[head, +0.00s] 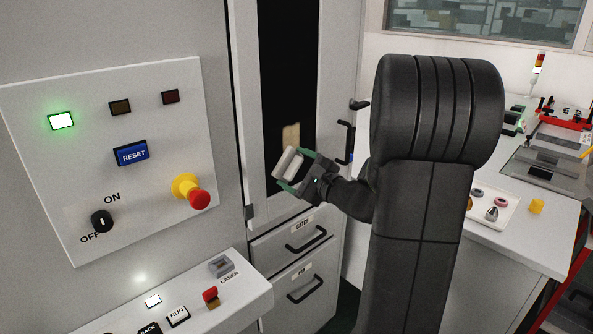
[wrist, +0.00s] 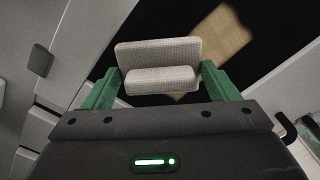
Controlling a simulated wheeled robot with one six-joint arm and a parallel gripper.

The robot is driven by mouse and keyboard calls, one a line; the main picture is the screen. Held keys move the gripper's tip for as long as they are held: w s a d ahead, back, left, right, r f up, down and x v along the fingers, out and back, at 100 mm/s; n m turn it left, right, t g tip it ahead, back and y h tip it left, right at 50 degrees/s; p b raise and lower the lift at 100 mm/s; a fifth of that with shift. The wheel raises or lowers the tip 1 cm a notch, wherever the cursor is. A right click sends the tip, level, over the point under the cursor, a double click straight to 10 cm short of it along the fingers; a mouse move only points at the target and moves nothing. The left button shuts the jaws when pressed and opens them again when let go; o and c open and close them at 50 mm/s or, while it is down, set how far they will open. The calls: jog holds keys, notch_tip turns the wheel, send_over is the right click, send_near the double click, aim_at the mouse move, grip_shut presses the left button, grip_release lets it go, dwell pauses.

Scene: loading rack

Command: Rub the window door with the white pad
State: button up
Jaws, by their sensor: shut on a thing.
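The window door (head: 283,60) is a tall pale-framed door with a dark glass pane, in the middle of the head view. A tan smudge (head: 291,134) shows on the lower part of the glass; it also shows in the wrist view (wrist: 215,50). My gripper (head: 291,170) is in front of the lower pane, its green fingers shut on the white pad (head: 287,162). In the wrist view the pad (wrist: 158,52) sits between the two fingers (wrist: 160,83), just left of the smudge and partly overlapping it. I cannot tell whether the pad touches the glass.
A black door handle (head: 345,142) is right of the pane. Drawers (head: 290,262) lie below. A control panel (head: 110,150) with buttons and a red stop knob (head: 199,199) stands left. A bench with a white tray (head: 500,208) is at right.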

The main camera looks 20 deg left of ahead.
jog(key=shift+x, duration=0.85)
jog(key=shift+w+d, duration=0.1)
